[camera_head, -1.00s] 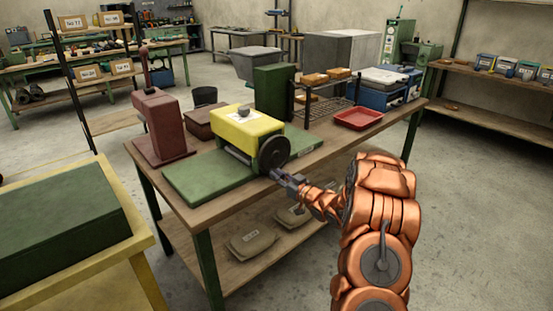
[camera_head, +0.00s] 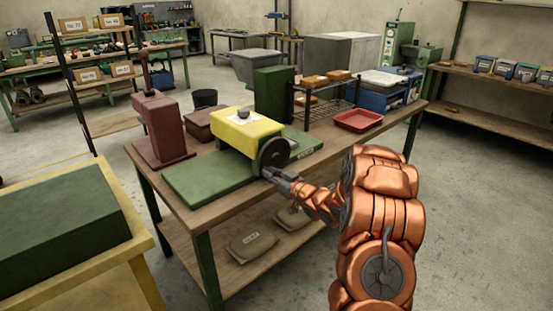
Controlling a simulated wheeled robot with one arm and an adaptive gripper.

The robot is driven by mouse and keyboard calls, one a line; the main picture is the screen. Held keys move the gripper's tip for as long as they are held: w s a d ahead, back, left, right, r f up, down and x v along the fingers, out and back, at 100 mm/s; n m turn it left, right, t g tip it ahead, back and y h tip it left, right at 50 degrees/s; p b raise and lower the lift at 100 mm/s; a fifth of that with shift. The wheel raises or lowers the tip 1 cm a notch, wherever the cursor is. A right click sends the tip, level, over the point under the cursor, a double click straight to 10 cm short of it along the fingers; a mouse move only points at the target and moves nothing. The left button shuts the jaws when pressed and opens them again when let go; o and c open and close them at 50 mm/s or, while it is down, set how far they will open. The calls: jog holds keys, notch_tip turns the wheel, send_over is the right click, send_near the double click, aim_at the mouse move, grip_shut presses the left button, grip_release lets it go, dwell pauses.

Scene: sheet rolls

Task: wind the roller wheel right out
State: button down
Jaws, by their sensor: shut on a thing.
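The roller wheel (camera_head: 274,151) is a dark round disc on the right end of a yellow roller unit (camera_head: 247,131). The unit sits on a green base plate (camera_head: 207,178) on the workbench. My gripper (camera_head: 268,171) is at the wheel's lower left edge, shut on the wheel there. The fingertips are small in this view, and whether they hold a handle or the rim itself cannot be told. My arm reaches in from the right.
On the bench (camera_head: 328,146) stand a maroon press (camera_head: 164,125) at left, a green block (camera_head: 273,94) behind the yellow unit, a wire rack, and a red tray (camera_head: 358,120) at right. A yellow-framed table (camera_head: 138,243) with a green top is at front left.

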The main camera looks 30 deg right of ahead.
aim_at(264, 157)
jog(key=shift+a+r+p, duration=0.15)
jog(key=shift+r+p, duration=0.15)
jog(key=shift+r, duration=0.45)
jog(key=shift+a+r+p, duration=0.1)
jog(key=shift+r+p, duration=0.2)
jog(key=shift+r, duration=0.45)
jog(key=shift+d+r+p, duration=0.2)
jog(key=shift+r+p, duration=0.3)
jog(key=shift+r, duration=0.4)
grip_release()
jog(key=shift+s+d+f, duration=0.1)
jog(key=v, duration=0.9)
jog(key=shift+b, duration=0.45)
